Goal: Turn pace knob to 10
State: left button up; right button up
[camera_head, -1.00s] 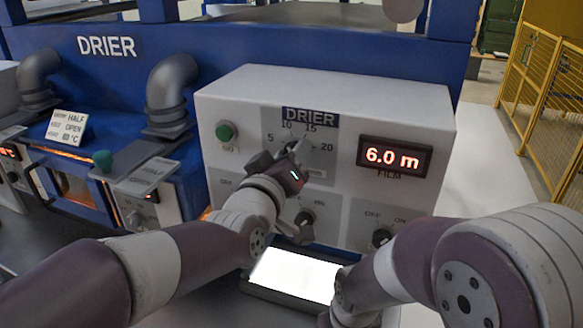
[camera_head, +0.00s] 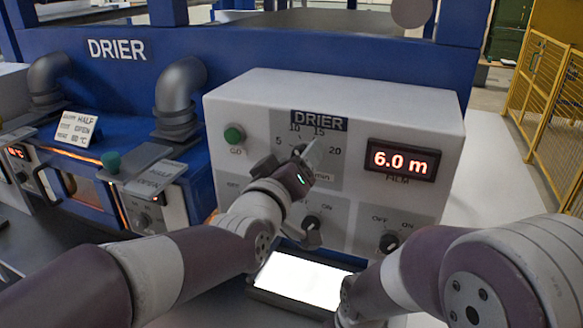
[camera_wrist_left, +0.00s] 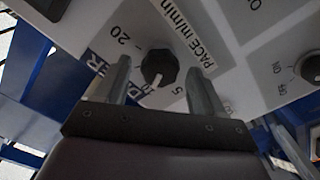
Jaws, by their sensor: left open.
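The pace knob (camera_wrist_left: 158,67) is a dark round knob with a white pointer mark. In the left wrist view it sits between the two fingers of my open left gripper (camera_wrist_left: 158,72), with the mark facing the palm. In the head view my left gripper (camera_head: 306,155) is at the dial (camera_head: 330,128), hiding the knob. I cannot tell whether the fingers touch the knob.
The white DRIER box (camera_head: 435,115) carries a red 6.0 m display (camera_head: 402,160), a green button (camera_head: 234,134) and lower switch knobs (camera_head: 389,243). A bright screen (camera_head: 303,275) lies below. My right arm (camera_head: 430,270) fills the lower right.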

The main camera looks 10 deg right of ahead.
pick_arm(q)
jog(key=b+v, duration=0.3)
jog(key=v, duration=0.9)
jog(key=shift+s+a, duration=0.25)
